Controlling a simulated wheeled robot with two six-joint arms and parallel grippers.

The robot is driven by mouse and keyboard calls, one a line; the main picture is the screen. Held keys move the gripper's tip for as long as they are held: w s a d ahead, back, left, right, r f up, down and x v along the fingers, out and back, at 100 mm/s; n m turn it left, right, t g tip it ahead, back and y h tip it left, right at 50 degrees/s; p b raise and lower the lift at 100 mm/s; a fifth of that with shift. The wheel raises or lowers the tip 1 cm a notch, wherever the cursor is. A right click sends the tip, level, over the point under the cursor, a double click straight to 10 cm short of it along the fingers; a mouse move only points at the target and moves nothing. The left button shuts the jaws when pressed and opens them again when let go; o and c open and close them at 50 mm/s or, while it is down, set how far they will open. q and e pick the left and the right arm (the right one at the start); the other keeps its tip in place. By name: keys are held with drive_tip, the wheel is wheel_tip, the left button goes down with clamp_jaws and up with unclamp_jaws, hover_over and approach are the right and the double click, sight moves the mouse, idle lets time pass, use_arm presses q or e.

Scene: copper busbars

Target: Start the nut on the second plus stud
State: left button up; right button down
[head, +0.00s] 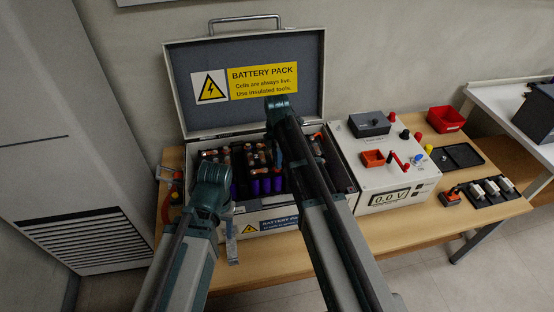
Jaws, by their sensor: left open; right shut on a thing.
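The open battery pack case (182,120) stands on the bench, its lid raised with a yellow warning label. Purple cells and copper-coloured busbars (209,154) show inside. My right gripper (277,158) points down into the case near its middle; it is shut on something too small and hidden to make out. My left gripper (231,250) hangs at the front left of the case, open, with its fingertips hard to see. I cannot make out the second plus stud or the nut; my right arm covers part of the cells.
A white meter box (386,170) reading 0.0 V stands right of the case. Beyond it are a red bin (446,119), a black tray (457,156) and a dark mat (477,201) with small parts. The wooden bench (420,228) is clear at the front right.

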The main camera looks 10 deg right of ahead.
drive_tip(key=m, duration=0.5)
drive_tip(key=c, duration=1.1)
unclamp_jaws()
drive_tip(key=shift+f, duration=0.1)
drive_tip(key=n, duration=0.5)
clamp_jaws()
